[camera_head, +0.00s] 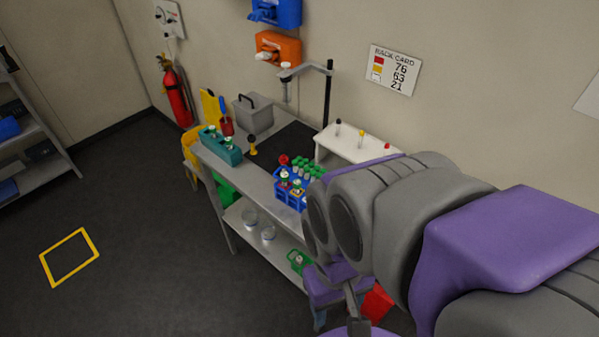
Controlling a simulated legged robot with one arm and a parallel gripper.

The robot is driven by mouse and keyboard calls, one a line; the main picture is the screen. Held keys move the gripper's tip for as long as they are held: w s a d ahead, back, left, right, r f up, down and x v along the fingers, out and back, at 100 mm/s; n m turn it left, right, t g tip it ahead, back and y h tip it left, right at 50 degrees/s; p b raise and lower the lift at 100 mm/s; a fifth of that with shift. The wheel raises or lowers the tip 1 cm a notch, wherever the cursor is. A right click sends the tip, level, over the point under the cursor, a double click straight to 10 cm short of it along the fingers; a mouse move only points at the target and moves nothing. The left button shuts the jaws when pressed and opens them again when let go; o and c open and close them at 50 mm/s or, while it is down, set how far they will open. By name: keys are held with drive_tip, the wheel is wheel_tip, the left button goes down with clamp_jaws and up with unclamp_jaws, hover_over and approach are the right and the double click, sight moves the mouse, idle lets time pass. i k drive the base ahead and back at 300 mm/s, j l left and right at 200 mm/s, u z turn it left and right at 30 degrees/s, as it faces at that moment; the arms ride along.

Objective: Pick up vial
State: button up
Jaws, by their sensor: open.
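A blue rack (290,196) stands on the bench, partly hidden behind my arm. Several small vials with red and white tops (284,178) stand in it, and green-capped vials (306,168) stand close behind. A teal rack (220,146) at the bench's left end holds a few green-and-white vials (212,131). Which vial is meant cannot be told. My gripper (338,312) hangs low in front of the bench at the lower middle, partly hidden by my arm. It looks open and apart from the vials.
The bench (250,180) has a lower shelf with clear jars (258,226). A dark mat, grey box (253,114), black stand (328,95) and white shelf (355,147) stand at the back. A red bin (377,303) is at lower right.

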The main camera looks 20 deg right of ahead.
sight(212, 129)
drive_tip(key=j, duration=0.4)
drive_tip(key=i+j+u, duration=0.1)
drive_tip(key=j, duration=0.3)
drive_tip(key=i+j, duration=0.15)
drive_tip(key=i, duration=0.35)
drive_tip(key=i+j+u, duration=0.15)
drive_tip(key=i, duration=0.4)
drive_tip(key=i+l, duration=0.1)
drive_tip(key=l, duration=0.1)
